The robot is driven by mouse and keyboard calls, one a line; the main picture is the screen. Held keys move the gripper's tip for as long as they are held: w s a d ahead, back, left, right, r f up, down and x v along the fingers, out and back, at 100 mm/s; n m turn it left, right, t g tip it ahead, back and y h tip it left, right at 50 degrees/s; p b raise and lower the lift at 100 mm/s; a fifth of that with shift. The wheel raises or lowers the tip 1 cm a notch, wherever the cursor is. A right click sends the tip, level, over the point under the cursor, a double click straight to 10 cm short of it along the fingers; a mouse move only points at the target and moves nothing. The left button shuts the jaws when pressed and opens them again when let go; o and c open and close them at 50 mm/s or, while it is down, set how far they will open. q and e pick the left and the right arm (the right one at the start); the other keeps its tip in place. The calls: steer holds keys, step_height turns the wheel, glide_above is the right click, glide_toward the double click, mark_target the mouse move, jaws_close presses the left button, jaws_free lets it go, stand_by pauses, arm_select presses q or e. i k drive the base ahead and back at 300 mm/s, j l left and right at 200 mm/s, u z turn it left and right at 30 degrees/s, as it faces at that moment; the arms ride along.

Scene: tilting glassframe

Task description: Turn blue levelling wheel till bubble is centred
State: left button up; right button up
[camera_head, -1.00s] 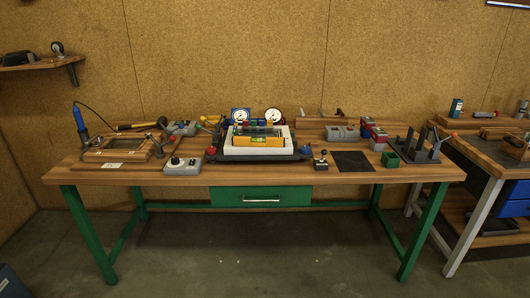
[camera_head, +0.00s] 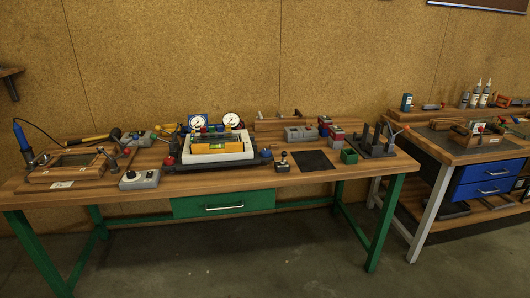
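The blue levelling wheel (camera_head: 267,153) sits at the front right corner of a dark base (camera_head: 222,167) on the wooden bench. A red wheel (camera_head: 169,160) is at the base's left front corner. A white frame (camera_head: 200,158) stands on the base and carries a yellow spirit level (camera_head: 212,154) with a small green vial (camera_head: 229,147). The bubble is too small to make out. Neither of my grippers is in view.
A grey control box (camera_head: 139,179) and a small joystick (camera_head: 282,163) stand near the bench's front edge. A second bench with blue drawers (camera_head: 484,190) stands further right. The floor in front is clear.

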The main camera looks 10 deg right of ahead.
mark_target(266, 152)
steer(key=i+l+u, duration=0.5)
steer(key=i+l, duration=0.15)
steer(key=i+l+u, duration=0.3)
steer(key=l, duration=0.15)
steer(key=i+l+u, duration=0.25)
steer(key=l, duration=0.2)
steer(key=k, duration=0.1)
